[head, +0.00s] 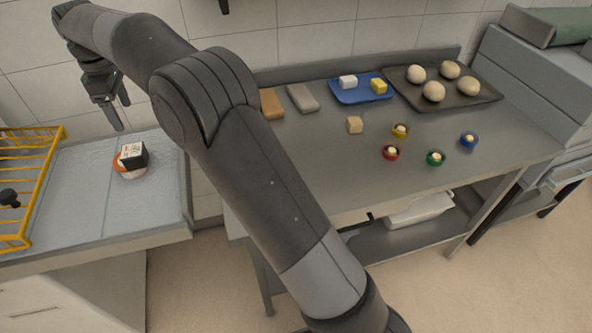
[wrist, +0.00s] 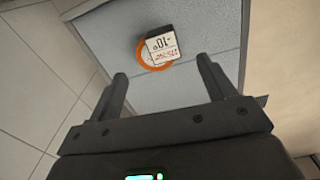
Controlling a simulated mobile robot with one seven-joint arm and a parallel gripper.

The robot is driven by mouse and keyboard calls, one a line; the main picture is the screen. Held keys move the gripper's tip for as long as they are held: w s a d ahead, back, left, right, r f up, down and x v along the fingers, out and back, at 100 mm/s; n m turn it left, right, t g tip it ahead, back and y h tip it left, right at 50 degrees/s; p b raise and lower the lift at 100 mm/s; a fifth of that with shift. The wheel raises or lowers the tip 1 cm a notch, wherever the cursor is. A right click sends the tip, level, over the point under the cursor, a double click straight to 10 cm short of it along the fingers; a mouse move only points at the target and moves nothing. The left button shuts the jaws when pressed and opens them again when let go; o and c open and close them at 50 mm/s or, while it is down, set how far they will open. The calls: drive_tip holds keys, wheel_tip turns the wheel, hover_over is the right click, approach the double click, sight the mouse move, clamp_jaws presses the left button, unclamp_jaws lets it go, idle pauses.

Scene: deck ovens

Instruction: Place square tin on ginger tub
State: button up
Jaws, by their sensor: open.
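The square tin (head: 132,150) is dark with a white printed label. It sits on the round orange-rimmed ginger tub (head: 130,173) on the grey counter at the left. In the wrist view the tin (wrist: 163,46) covers much of the tub, and part of the orange rim (wrist: 141,55) shows beside it. The tin looks a little off the tub's centre. My gripper (head: 117,118) is up and to the left of them in the head view, apart from both. In the wrist view its two fingers (wrist: 163,84) are spread with nothing between them.
A yellow wire rack (head: 42,185) stands at the counter's left. Counter around the tub is clear.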

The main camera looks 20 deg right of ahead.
drive_tip(key=s+d+r+m+t, duration=0.1)
drive_tip(key=s+d+r+m, duration=0.25)
drive_tip(key=d, duration=0.45)
drive_tip(key=s+d+r+m+t, duration=0.1)
drive_tip(key=s+d+r+m, duration=0.15)
drive_tip(key=s+d, duration=0.4)
drive_tip(key=s+d+r+m+t, duration=0.1)
drive_tip(key=s+d+r+m, duration=0.2)
drive_tip(key=d, duration=0.6)
drive_tip(key=s+d+f+m+t, duration=0.1)
drive_tip(key=s+d+f+m, duration=0.3)
drive_tip(key=s+d, duration=0.3)
drive_tip(key=s+d+f+m+t, duration=0.1)
drive_tip(key=s+d+f+m, duration=0.3)
drive_tip(key=s, duration=1)
drive_tip(key=d, duration=0.2)
drive_tip(key=shift+s+d+f, duration=0.2)
drive_tip(key=shift+s+d, duration=0.15)
